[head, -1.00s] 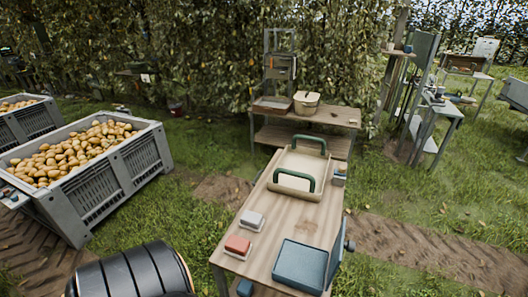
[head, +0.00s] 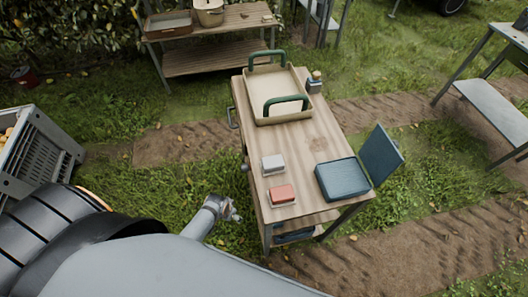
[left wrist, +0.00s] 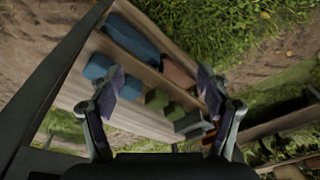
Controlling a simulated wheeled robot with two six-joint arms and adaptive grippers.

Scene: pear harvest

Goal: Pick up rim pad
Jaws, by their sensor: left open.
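No piece is clearly recognisable as the rim pad. A red pad-like block (head: 282,193) and a pale grey block (head: 272,163) lie on small holders at the left front of the wooden cart top (head: 312,205). My left gripper (head: 233,212) is beside the cart's left edge, apart from both blocks. In the left wrist view its fingers (left wrist: 160,88) are spread and empty. Beyond them are several blue pieces (left wrist: 130,38), green blocks (left wrist: 157,99) and a reddish-brown piece (left wrist: 180,75) on wooden boards. My right gripper is not in view.
A tray with green handles (head: 262,108) stands at the cart's back. A blue box (head: 341,179) with a raised lid (head: 380,155) is at the front right. A bench (head: 215,27) stands behind and a crate (head: 38,150) at left. Grass is open left of the cart.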

